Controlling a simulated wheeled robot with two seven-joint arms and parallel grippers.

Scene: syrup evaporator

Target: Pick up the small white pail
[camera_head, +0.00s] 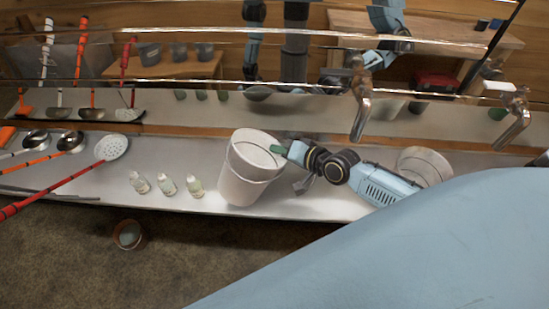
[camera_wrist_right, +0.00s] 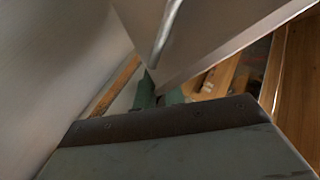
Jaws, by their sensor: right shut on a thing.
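The white pail (camera_head: 245,180) is tilted on the metal shelf, its rim up and its body leaning to the right. My right gripper (camera_head: 279,149) is at the right side of the pail's rim, shut on it. In the right wrist view the green fingertips (camera_wrist_right: 156,92) are close to a pale wall (camera_wrist_right: 55,75) that fills the left side; the exact contact is hidden. My left gripper is not in view.
Three small bottles (camera_head: 167,186) stand left of the pail. A skimmer (camera_head: 112,147) and ladles (camera_head: 72,141) lie further left. Another pale pail (camera_head: 424,165) is behind my right arm. Metal taps (camera_head: 361,103) hang above the shelf. A brown pot (camera_head: 129,235) sits on the floor.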

